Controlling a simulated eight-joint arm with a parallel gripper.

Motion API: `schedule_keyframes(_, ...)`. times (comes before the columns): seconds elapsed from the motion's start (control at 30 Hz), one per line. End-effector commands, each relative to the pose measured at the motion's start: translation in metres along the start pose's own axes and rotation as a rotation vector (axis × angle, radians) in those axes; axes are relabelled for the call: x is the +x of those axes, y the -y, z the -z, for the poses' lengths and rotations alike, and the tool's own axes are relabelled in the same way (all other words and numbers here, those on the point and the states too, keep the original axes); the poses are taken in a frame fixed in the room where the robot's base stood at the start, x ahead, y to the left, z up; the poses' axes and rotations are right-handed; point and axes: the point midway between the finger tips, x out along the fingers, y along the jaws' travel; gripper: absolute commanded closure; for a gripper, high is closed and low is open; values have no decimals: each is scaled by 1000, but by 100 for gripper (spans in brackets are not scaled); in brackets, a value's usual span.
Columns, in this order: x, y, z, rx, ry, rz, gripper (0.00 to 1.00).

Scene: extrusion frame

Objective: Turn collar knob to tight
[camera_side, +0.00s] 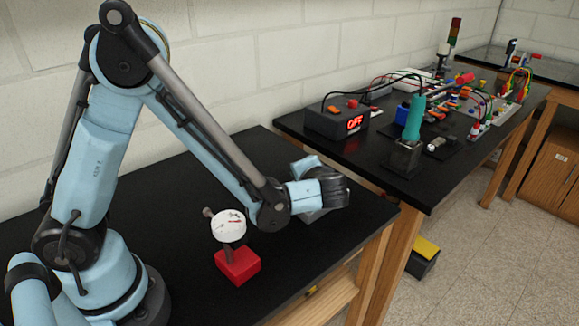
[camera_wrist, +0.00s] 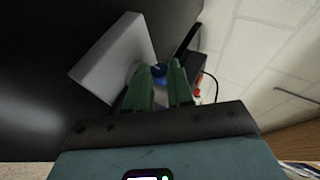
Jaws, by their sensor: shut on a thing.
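In the wrist view, my gripper (camera_wrist: 161,80) has its two green fingers closed around a small blue knob (camera_wrist: 159,70), apparently the collar knob. The knob is beside a light grey block (camera_wrist: 115,58) on the dark table. Much of the knob is hidden between the fingers, and any tight marking cannot be seen. In the side view, my wrist is low over the right end of the near table, with the grey block (camera_side: 315,215) partly visible below it. The fingers and the knob are hidden there behind my wrist.
A white round gauge (camera_side: 228,226) on a red base (camera_side: 237,265) stands left of my wrist. A dark box with a lit OFF display (camera_side: 337,117) and a teal-handled tool (camera_side: 414,120) are on the far table (camera_side: 375,178).

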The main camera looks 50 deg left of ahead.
Motion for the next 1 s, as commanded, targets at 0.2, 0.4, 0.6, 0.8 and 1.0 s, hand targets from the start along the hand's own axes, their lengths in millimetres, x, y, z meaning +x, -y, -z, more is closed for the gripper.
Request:
schedule_keyframes(0.2,1,-7,0,79,-2,186,100)
schedule_keyframes(0.4,2,-10,0,139,-1,331,100)
schedule_keyframes(0.6,3,-12,-1,182,0,436,100)
schedule_keyframes(0.8,4,-13,-1,208,0,496,100)
schedule_keyframes(1.0,4,-13,-1,217,0,519,100)
